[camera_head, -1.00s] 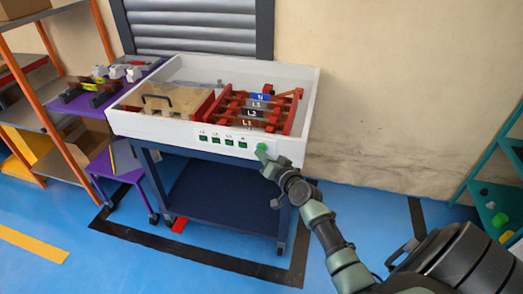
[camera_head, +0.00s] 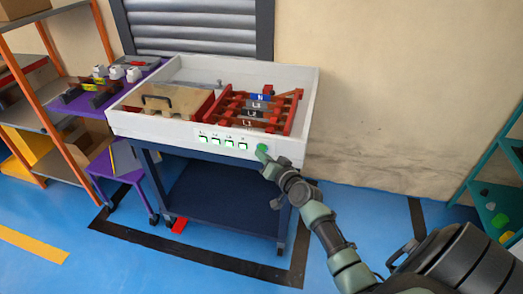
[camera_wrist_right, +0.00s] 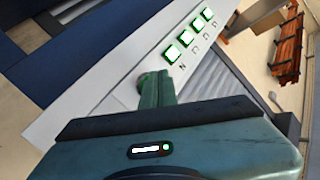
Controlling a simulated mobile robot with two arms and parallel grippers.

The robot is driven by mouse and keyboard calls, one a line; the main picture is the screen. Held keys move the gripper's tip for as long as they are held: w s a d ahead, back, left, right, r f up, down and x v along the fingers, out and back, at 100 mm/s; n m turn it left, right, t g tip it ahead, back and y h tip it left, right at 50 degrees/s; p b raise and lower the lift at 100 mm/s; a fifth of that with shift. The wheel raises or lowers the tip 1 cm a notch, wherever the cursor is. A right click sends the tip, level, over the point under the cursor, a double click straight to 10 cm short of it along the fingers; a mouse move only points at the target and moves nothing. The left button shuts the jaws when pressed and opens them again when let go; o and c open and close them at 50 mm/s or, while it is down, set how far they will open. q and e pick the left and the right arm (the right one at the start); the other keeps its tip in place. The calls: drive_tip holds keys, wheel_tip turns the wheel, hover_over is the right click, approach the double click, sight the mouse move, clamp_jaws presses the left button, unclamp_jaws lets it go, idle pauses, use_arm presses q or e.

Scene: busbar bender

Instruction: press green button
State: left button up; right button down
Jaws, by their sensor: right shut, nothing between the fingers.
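A white bench box (camera_head: 160,128) has a row of several small square buttons (camera_head: 229,143) on its front face. They show white with green edges, and in the wrist view the square buttons (camera_wrist_right: 188,38) look lit. A round green button (camera_wrist_right: 143,80) sits at the end of the row, mostly hidden by my gripper. My right gripper (camera_head: 262,151) is shut and empty, its tip at that button on the front panel. In the wrist view the right gripper (camera_wrist_right: 156,86) appears to touch the button, though the contact itself is hidden. My left gripper is not in view.
Red racks with labelled bars (camera_head: 258,106) and a wooden board with a black handle (camera_head: 160,98) lie inside the box. A purple table (camera_head: 80,104) and orange shelving stand left. A teal shelf (camera_head: 488,180) stands right. Blue floor is open in front.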

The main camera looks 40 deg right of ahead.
drive_tip(key=s+a+p, duration=0.2)
drive_tip(key=s+a, duration=0.2)
drive_tip(key=shift+a+p, duration=0.3)
drive_tip(key=shift+p, duration=0.05)
idle(0.8)
